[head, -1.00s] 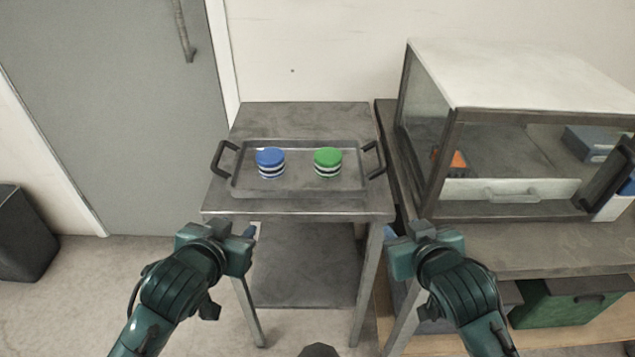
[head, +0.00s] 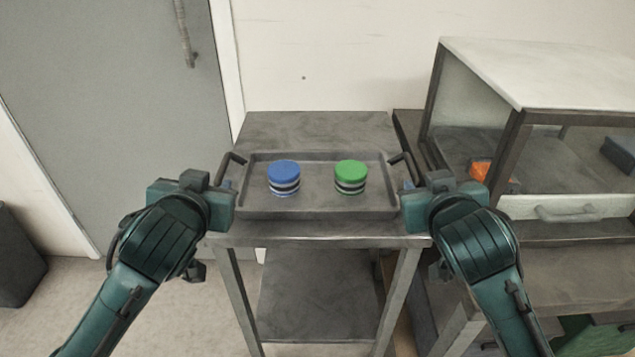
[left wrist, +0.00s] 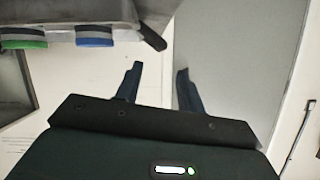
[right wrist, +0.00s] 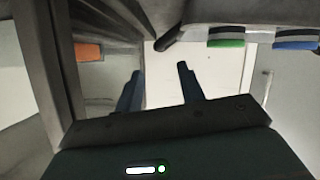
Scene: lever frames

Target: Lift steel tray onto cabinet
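The steel tray (head: 318,211) lies flat on a grey metal stand. It carries a blue-topped stack (head: 284,177) and a green-topped stack (head: 350,176), and has a dark handle at each end. My left gripper (head: 228,188) is beside the left handle (head: 233,159). In the left wrist view its fingers (left wrist: 158,82) are apart and empty, with the handle (left wrist: 152,36) just beyond the tips. My right gripper (head: 408,187) is beside the right handle (head: 402,160). In the right wrist view its fingers (right wrist: 158,80) are also apart, with the handle (right wrist: 166,47) beyond them.
The cabinet (head: 555,72) with a pale flat top and glass sides stands on a bench to the right. An orange item (head: 480,171) is inside it. The stand (head: 318,127) has bare room behind the tray. A grey door (head: 110,110) is at left.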

